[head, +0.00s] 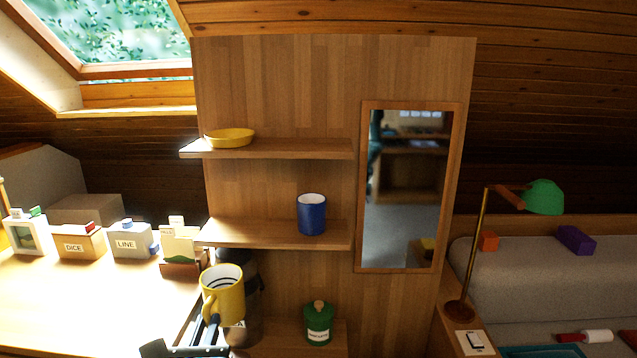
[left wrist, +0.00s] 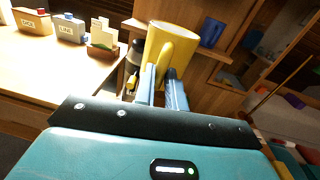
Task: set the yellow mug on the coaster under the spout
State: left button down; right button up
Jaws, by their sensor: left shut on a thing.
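The yellow mug (head: 226,292) is in my left gripper (head: 212,326), roughly upright with its open top showing. In the left wrist view, the fingers of the left gripper (left wrist: 162,88) are shut at the handle side of the mug (left wrist: 175,45). A dark appliance (head: 252,277) stands behind the mug, partly hidden by it; it also shows left of the mug in the left wrist view (left wrist: 134,58). I cannot make out its spout or the coaster. The mug looks clear of the desk, in the air. My right gripper is not in view.
The desk (head: 90,290) at left holds several labelled boxes along its back. Shelves hold a yellow dish (head: 230,138) and a blue mug (head: 312,214). A green jar (head: 319,323) stands low, right of the appliance. A green lamp (head: 543,197) is at right.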

pick_arm(q)
jog(key=s+f+h, duration=0.1)
jog(key=s+f, duration=0.1)
jog(key=s, duration=0.9)
jog(key=shift+a+f+m, duration=0.2)
jog(key=shift+a+m, duration=0.1)
jog(key=shift+a, duration=0.1)
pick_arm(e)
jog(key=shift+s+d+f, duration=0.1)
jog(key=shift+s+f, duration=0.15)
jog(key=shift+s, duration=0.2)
